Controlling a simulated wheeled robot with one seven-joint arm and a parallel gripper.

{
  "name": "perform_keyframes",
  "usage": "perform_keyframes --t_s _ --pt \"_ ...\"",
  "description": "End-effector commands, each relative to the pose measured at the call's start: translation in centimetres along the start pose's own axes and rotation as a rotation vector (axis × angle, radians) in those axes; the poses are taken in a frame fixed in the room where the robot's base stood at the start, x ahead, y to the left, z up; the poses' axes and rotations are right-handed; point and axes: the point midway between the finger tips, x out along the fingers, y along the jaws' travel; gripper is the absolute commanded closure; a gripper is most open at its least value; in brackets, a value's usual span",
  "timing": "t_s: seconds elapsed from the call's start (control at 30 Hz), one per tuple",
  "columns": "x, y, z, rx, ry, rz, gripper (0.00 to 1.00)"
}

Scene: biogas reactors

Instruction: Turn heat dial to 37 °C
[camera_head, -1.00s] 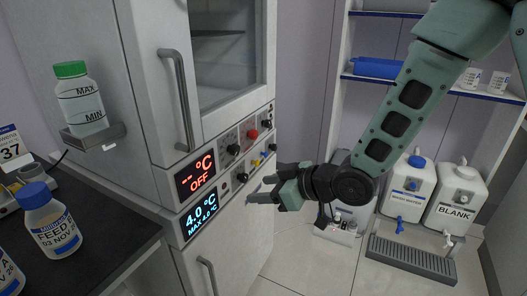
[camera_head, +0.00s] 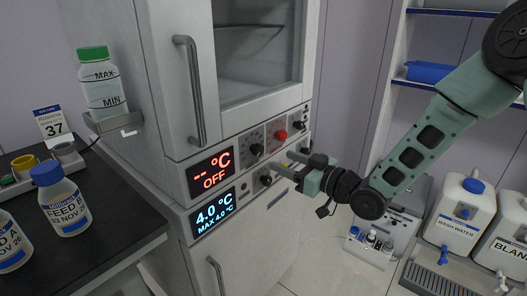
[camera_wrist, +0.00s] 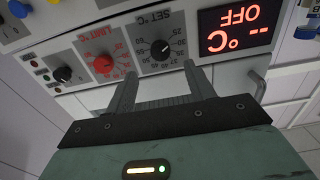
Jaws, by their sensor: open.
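The black SET °C dial (camera_head: 256,149) is on the upper panel of the white cabinet, right of the red display (camera_head: 210,173), which reads "-- °C OFF". In the upside-down wrist view, the dial (camera_wrist: 160,50) shows a numbered scale around its knob; its exact setting is too small to read. My gripper (camera_head: 284,162) is open and empty, in front of the panel, right of and slightly below the dial. In the wrist view, my gripper's fingertips (camera_wrist: 160,71) lie either side of the dial's line, apart from it.
A red LIMIT dial (camera_head: 281,135) and another black knob (camera_head: 298,125) sit right of the SET dial. A lower blue display (camera_head: 213,213) reads 4.0 °C, with a black knob (camera_head: 266,180) beside it. A door handle (camera_head: 190,90) projects above. A card (camera_head: 52,123) reads 37.

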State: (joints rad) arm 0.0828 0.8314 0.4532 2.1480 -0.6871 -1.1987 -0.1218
Motion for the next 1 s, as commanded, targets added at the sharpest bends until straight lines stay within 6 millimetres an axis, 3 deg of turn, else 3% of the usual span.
perform_keyframes --t_s 0.2,0.4,0.83,0.87,1.0 --pt "4.5 -0.1 0.0 0.000 0.001 -0.002 0.46" --pt "7.2 -0.1 0.0 -0.001 0.000 -0.001 0.46" --pt "8.2 0.0 0.0 0.000 -0.001 0.000 0.46" --pt "8.2 0.0 0.0 0.000 -0.001 0.000 0.49" --pt "8.2 0.0 0.0 0.000 -0.001 0.000 0.88"
